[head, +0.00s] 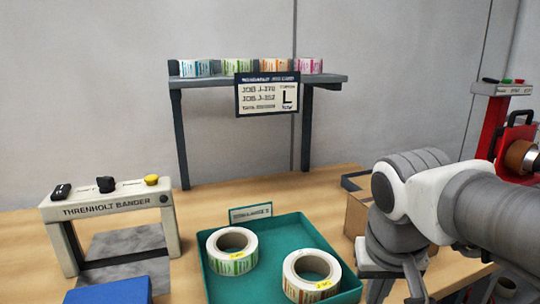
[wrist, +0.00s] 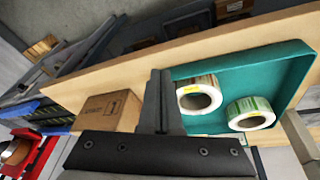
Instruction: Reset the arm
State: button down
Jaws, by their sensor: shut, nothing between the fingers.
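My gripper (wrist: 160,78) is shut and empty in the wrist view, its two dark fingers together. It appears over the table between the teal tray (wrist: 290,50) and a cardboard box. In the head view my arm comes in from the right, with its white and grey wrist right of the teal tray (head: 208,278); the fingertips are not clear there. Two label rolls lie in the tray: a green-printed roll (head: 232,262) at the left and an orange-printed roll (head: 312,288) at the right.
A Threnholt Bander (head: 110,208) stands left, with a blue block (head: 110,291) in front. A shelf (head: 215,82) at the back holds several small rolls and a job sign (head: 267,95). The cardboard box (wrist: 108,108) stands beside the tray. A red machine (head: 490,125) stands right.

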jog(key=s+a+f+n+t+y, duration=0.1)
jog(key=s+a+f+t, duration=0.15)
jog(key=s, duration=0.25)
notch_tip(320, 180, up, 20)
jog(key=p, duration=1.9)
jog(key=shift+d+r, duration=0.25)
jog(key=shift+d, duration=0.05)
jog(key=shift+w, duration=0.1)
